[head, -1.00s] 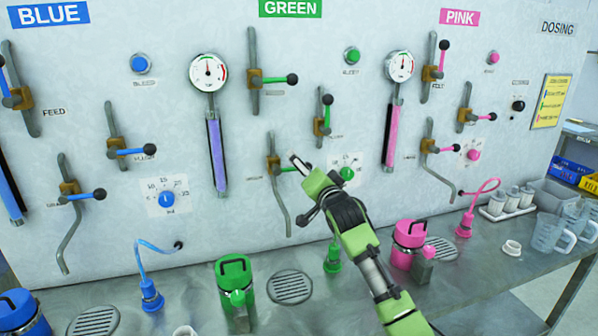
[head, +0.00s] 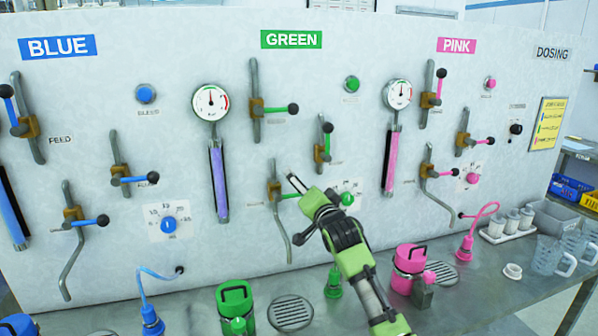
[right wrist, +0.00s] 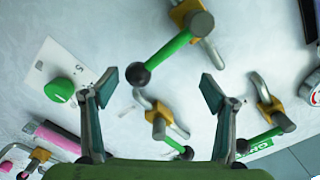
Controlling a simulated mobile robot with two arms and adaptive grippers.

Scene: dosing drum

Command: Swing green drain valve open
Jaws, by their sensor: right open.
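The green drain valve (head: 273,188) is the lower valve of the green section, on a pipe that bends downward. Its green lever (head: 287,196) points right, about level; its end is hidden behind my right gripper in the head view. My right gripper (head: 294,183) is in front of the panel beside this lever. In the right wrist view the drain lever (right wrist: 168,50) runs from its brass body to a black ball, which shows between the spread fingers of my right gripper (right wrist: 160,86). The fingers are open, with nothing held. My left gripper is not in view.
Close by are the upright-levered green valve (head: 322,150), the green dial knob (head: 347,199) and the upper green valve (head: 256,106). Below, the counter holds a green canister (head: 234,302), a round drain grate (head: 290,313) and a pink canister (head: 409,262).

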